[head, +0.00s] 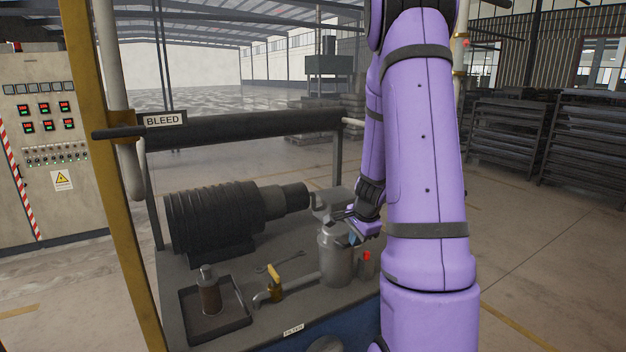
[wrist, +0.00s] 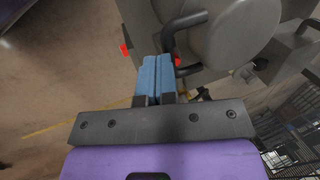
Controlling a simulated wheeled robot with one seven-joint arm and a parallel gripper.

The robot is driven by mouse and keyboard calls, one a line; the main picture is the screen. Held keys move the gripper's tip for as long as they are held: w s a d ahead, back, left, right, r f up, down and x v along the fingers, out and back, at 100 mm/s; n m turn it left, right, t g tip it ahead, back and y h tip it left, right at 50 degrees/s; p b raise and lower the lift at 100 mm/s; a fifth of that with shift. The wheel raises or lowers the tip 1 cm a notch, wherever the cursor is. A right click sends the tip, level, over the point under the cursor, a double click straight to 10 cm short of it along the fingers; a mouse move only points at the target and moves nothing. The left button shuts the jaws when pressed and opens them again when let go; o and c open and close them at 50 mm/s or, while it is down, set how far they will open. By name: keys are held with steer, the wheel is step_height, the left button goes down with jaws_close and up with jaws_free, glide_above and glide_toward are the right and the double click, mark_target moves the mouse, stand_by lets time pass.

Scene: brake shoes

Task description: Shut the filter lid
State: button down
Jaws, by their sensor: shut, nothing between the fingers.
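The filter is a grey metal canister (head: 336,262) standing on the bench, with a FILTER label (head: 293,330) on the bench's front edge. A pale grey piece (head: 328,204) shows just behind and above the canister's top; I cannot tell for sure whether it is the raised lid. My gripper (head: 354,238) is at the canister's upper right, its blue fingers together and empty. In the wrist view the fingers (wrist: 156,62) are beside a dark bent handle (wrist: 184,22) on a round grey part (wrist: 238,28), likely of the filter. Touching or apart is unclear.
A dark ribbed motor (head: 212,215) lies behind on the bench. A tray (head: 243,321) with a bottle (head: 210,292), a yellow-handled valve (head: 273,278) and a spanner (head: 266,269) are to the left. A small red-topped item (head: 367,258) stands right of the canister. A rail with a BLEED sign (head: 163,120) crosses above.

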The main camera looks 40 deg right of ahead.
steer(key=shift+s+f, duration=0.2)
steer(key=shift+f, duration=0.5)
